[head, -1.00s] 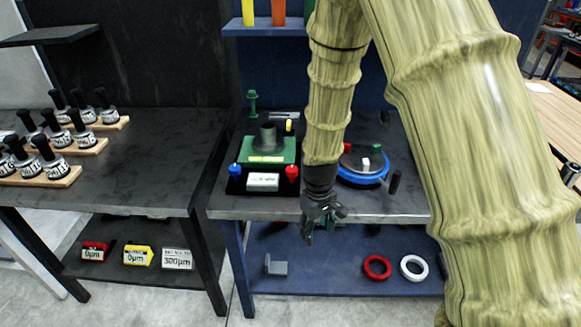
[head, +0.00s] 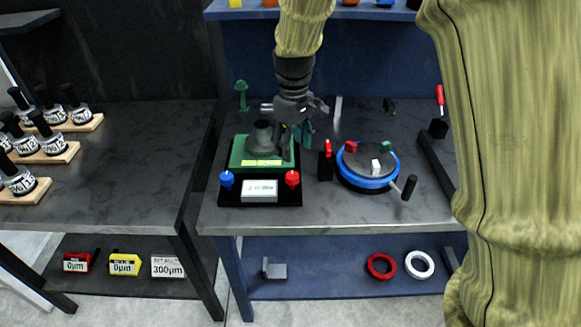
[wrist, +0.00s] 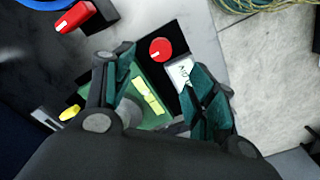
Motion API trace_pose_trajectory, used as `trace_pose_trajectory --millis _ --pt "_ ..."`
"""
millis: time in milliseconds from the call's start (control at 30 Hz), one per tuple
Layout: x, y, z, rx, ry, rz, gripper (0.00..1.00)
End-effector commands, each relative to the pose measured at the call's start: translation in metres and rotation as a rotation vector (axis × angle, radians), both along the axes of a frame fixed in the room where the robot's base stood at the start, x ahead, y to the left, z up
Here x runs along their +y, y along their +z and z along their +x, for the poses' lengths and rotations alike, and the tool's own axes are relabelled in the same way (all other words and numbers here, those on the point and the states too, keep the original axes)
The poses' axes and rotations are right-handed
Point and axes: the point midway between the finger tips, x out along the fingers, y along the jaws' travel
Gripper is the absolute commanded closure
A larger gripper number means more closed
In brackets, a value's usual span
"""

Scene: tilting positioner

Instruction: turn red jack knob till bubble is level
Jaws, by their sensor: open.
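The red jack knob (head: 292,179) stands at the front right corner of the black base (head: 271,200) of the positioner. In the wrist view the red knob (wrist: 161,49) shows from above, with a white mark, beyond and between my fingers. My gripper (head: 303,136) is open and empty, above and behind the knob, near the right back of the green plate (head: 239,152). The blue knob (head: 226,179) stands at the front left corner. A white display (head: 259,190) sits between the knobs; its digits are too small to read surely. A yellow strip (head: 262,162) lies on the plate; I cannot make out the bubble.
A red-topped black block (head: 326,160) stands just right of the positioner. Farther right is a blue-ringed turntable (head: 368,182) with a crank handle. A green post (head: 241,95) stands behind. The bench front (head: 330,215) is clear.

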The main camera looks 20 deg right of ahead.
Motion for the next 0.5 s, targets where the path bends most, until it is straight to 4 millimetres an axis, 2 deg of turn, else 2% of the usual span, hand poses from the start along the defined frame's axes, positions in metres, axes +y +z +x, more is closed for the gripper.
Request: trace_pose_trajectory --millis 500 --pt "0.0 -0.066 -0.001 0.004 -0.001 -0.001 0.44"
